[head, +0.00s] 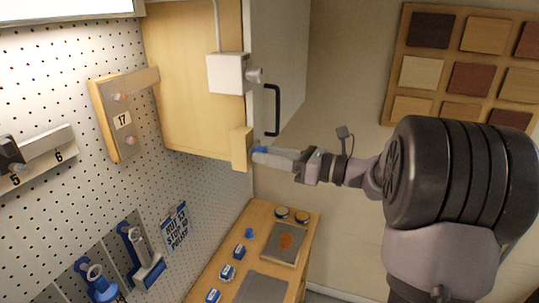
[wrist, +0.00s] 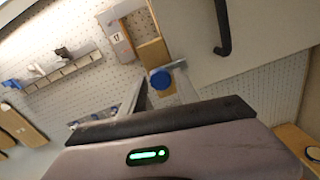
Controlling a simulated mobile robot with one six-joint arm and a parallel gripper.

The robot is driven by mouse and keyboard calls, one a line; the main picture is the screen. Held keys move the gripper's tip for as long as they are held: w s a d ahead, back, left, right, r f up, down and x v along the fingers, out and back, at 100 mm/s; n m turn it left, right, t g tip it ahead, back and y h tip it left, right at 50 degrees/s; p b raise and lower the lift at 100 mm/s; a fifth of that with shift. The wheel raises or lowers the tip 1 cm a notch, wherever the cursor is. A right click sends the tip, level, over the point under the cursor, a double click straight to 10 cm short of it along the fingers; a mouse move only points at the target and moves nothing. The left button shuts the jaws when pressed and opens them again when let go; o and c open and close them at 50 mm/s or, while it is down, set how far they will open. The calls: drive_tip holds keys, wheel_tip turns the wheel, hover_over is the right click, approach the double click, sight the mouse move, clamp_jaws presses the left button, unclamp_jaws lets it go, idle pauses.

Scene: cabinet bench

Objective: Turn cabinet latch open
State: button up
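The cabinet latch shows as a round blue knob (head: 259,150) beside a pale wooden block (head: 240,148) at the cabinet's lower front corner. In the wrist view the blue knob (wrist: 161,79) faces me. My gripper (head: 275,157) reaches it from the right. In the wrist view my gripper's fingers (wrist: 165,88) are apart, one on each side of the knob, with small gaps visible. I cannot tell whether either finger touches it. The grey cabinet door (head: 288,60) has a black bar handle (head: 272,110) above my gripper; the handle also shows in the wrist view (wrist: 222,28).
A white box (head: 228,73) with a grey knob is on the cabinet above the latch. A wooden bench (head: 258,218) with small blue-based items stands below. A pegboard (head: 60,90) with tools is at left. A wood sample board (head: 480,55) hangs at upper right.

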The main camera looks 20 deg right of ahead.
clamp_jaws()
drive_tip(key=shift+f+b, duration=0.15)
drive_tip(key=shift+b, duration=0.3)
drive_tip(key=shift+w+d+n+y+b, duration=0.1)
drive_tip(key=shift+n+y+b, duration=0.1)
drive_tip(key=shift+n+b, duration=4.9)
drive_tip(key=shift+w+d+n+y+b, duration=0.1)
drive_tip(key=shift+n+y+b, duration=0.1)
drive_tip(key=shift+n+b, duration=4.9)
drive_tip(key=m+b, duration=0.1)
drive_tip(key=b, duration=0.1)
drive_tip(key=shift+m+b, duration=0.35)
drive_tip(key=shift+m, duration=0.05)
